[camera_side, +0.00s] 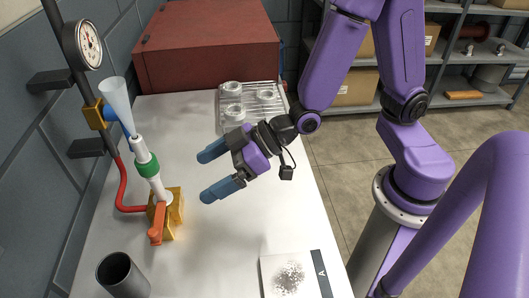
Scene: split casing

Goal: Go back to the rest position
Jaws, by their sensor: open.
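My gripper (207,173) is open, with its two blue fingers spread and nothing between them. It is held above the middle of the white table (215,255) and points to the left. To its left stands an upright fitting (147,170) with a white body and a green ring, on a yellow block with an orange handle (158,222). My fingertips look apart from it. How high my gripper is above the table is hard to tell.
A clear tray (225,99) with several pale rings stands behind my gripper. A red case (205,45) fills the back. A dark cup (120,272) is at front left, a marked plate (290,275) at front right. A gauge (88,45) and funnel (117,100) rise at the left.

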